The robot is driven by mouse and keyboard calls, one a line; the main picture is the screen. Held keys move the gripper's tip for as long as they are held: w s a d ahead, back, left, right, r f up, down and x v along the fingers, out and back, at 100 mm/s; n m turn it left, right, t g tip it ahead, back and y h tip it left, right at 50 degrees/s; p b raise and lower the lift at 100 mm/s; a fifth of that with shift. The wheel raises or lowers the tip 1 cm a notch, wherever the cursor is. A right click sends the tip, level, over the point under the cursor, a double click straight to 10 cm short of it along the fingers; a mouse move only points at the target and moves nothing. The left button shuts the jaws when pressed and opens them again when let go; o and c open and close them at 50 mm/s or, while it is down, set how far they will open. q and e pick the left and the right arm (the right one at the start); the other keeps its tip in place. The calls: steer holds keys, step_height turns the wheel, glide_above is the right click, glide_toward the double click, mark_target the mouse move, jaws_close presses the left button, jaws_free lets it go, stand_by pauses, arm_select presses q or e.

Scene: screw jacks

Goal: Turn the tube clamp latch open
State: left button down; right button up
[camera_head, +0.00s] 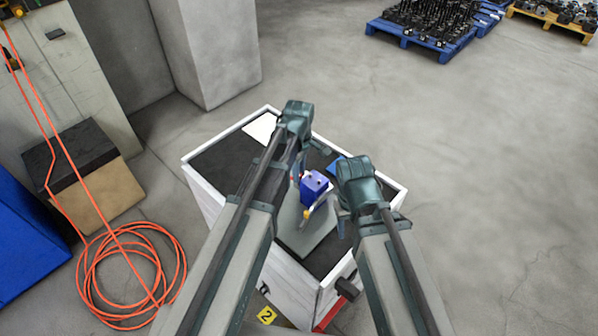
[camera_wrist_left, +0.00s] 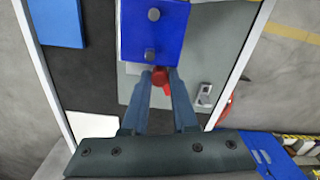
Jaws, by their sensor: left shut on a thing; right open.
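The tube clamp (camera_head: 315,185) is a blue block on a grey plate (camera_head: 303,238) on the cart. In the left wrist view it shows as a blue block (camera_wrist_left: 153,32) with two bolt heads. A red latch (camera_wrist_left: 161,81) sits at its near edge. My left gripper (camera_head: 298,178) reaches the block's far left side in the head view; in the left wrist view its fingers (camera_wrist_left: 160,76) are shut on the red latch, partly hiding it. My right gripper (camera_head: 342,217) is open and empty, to the right of the block.
The white-rimmed cart (camera_head: 197,190) has a dark top with a white sheet (camera_head: 261,127) and a blue piece (camera_wrist_left: 57,22). An orange hose (camera_head: 130,275) lies coiled on the floor at left, near a box (camera_head: 85,185). Loaded pallets (camera_head: 425,28) stand far back right. Floor at right is clear.

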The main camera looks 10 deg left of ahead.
arm_select(q)
steer(key=shift+m, duration=2.7)
steer(key=c, duration=0.7)
jaws_free()
step_height(320, 180, up, 14)
steer(key=p, duration=1.4)
steer(key=shift+f, duration=0.15)
